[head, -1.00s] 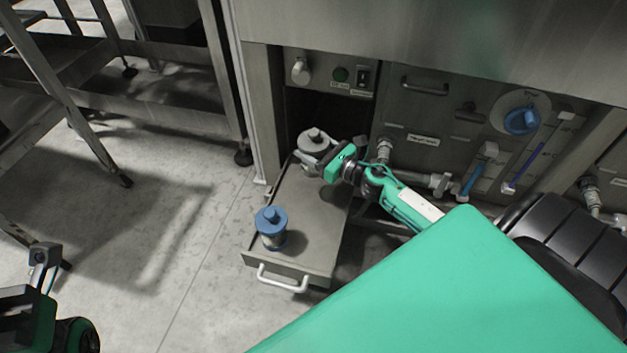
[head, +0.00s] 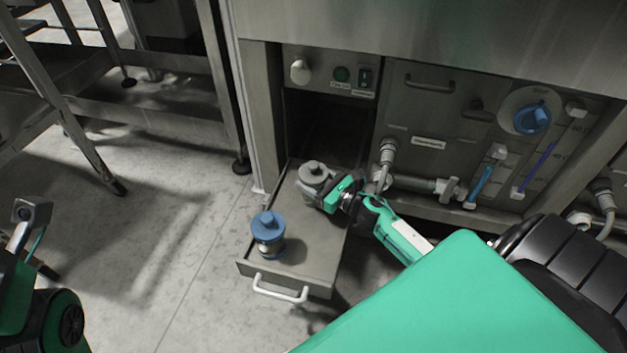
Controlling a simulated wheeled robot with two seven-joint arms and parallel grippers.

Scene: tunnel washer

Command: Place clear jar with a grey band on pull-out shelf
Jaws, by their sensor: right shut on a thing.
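The jar with a grey lid and grey band (head: 312,172) is at the back part of the pull-out shelf (head: 310,253). My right gripper (head: 318,184) is shut around the jar from the right side. The fingers hide much of the jar's body, so I cannot tell whether its base touches the shelf. The jar looks upright. The shelf is slid out from the machine with its white handle (head: 280,290) facing the front. My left gripper (head: 32,214) is only partly seen at the left edge, and its jaws are not clear.
A jar with a blue lid (head: 268,234) stands on the front left of the shelf. Behind the shelf is a dark opening under a panel with a knob (head: 300,71). Pipes and a valve (head: 447,188) are to the right. The shelf's front right is clear.

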